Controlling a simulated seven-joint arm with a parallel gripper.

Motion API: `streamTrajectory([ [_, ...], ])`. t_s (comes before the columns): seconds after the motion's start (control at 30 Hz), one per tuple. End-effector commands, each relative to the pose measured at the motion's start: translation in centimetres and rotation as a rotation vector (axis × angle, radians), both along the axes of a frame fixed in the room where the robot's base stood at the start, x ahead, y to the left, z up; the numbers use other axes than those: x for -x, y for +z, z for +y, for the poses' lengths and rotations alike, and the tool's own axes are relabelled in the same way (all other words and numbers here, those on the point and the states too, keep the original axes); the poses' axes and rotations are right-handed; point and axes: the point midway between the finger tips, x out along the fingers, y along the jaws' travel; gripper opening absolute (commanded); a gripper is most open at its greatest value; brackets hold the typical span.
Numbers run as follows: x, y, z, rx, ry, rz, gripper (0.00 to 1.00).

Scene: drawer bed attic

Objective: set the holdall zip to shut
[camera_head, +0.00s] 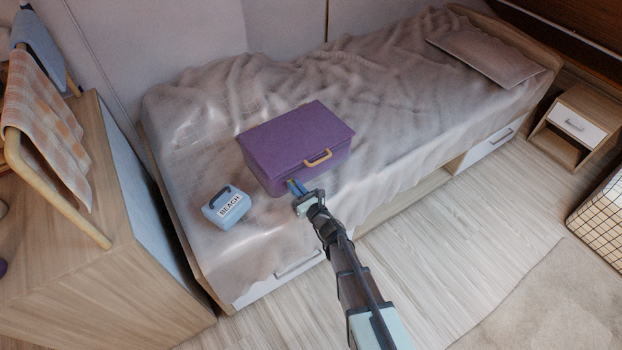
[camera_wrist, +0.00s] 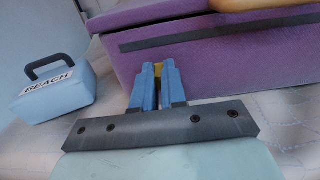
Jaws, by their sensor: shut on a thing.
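The purple holdall (camera_head: 290,140) sits on the bed with its lid down and a yellow handle (camera_head: 318,159) on its front. In the wrist view a dark zip strip (camera_wrist: 220,31) runs along the front of the holdall (camera_wrist: 200,62). My gripper (camera_head: 295,187) is at the lower left part of the holdall's front. In the wrist view my gripper (camera_wrist: 158,75) has its blue fingers shut on a small yellow piece (camera_wrist: 158,69), which looks like the zip pull. The fingers hide most of it. It is near the left end of the dark strip.
A light blue box labelled BEACH (camera_head: 226,206), with a dark handle, stands on the bed left of the holdall. A wooden cabinet (camera_head: 110,260) stands at the left.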

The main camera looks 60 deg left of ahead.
Motion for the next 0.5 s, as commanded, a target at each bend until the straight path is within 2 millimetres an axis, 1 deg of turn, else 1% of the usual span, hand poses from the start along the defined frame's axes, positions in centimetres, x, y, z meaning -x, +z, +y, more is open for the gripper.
streamTrajectory([
  [0.03, 0.8, 0.0, -0.2, 0.002, 0.001, 0.000, 0.00],
  [0.2, 2.2, 0.0, -0.2, 0.002, -0.001, 0.000, 0.00],
  [0.5, 2.6, 0.0, -0.1, 0.001, 0.000, -0.001, 0.00],
])
